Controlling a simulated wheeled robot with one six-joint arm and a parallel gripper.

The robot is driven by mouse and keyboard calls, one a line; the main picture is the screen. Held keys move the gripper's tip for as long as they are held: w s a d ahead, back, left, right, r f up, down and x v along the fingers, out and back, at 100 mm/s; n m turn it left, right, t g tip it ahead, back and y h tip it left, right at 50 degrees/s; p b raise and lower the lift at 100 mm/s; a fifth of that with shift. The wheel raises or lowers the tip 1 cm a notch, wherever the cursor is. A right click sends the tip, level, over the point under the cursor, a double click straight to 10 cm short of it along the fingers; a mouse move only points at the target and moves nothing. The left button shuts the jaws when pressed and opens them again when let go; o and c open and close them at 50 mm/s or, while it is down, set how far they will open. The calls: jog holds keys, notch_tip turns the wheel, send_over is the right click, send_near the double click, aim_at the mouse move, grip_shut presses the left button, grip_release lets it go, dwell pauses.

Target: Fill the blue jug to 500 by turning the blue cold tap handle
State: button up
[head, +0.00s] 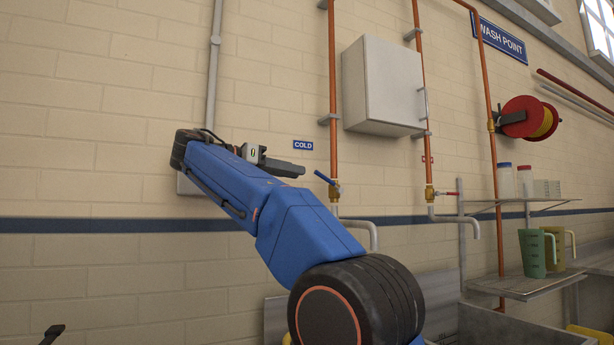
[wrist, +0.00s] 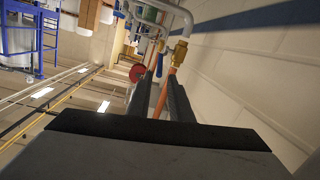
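The blue cold tap handle (head: 324,178) is on a brass valve (head: 335,191) on the copper pipe, near a COLD sign (head: 303,145). It slants up to the left. In the wrist view the blue handle (wrist: 159,66) shows just beyond the fingertips, beside the brass valve (wrist: 181,50). My gripper (head: 300,169) is left of the handle and appears apart from it. In the wrist view my gripper (wrist: 160,80) has a gap between its fingers and holds nothing. The cold spout (head: 370,232) bends down behind my arm. I cannot make out a blue jug; my arm hides the area below the spout.
A second tap with a red handle (head: 446,194) is to the right. A white wall cabinet (head: 384,85) hangs between the pipes. A green jug (head: 532,253) and a yellowish jug (head: 556,250) stand on a shelf (head: 530,288). A hose reel (head: 522,117) is at the right.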

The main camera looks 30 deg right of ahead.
aim_at(329, 179)
jog(key=shift+s+a+r, duration=0.1)
jog(key=shift+a+r, duration=0.05)
jog(key=shift+a, duration=1.2)
dwell(2.6)
jog(key=shift+h, duration=0.6)
jog(key=d, duration=0.5)
jog(key=w+d+f, duration=0.1)
jog(key=d, duration=1.1)
jog(key=shift+w+d+f, duration=0.1)
jog(key=shift+w+f, duration=0.05)
jog(key=shift+f, duration=0.15)
grip_shut()
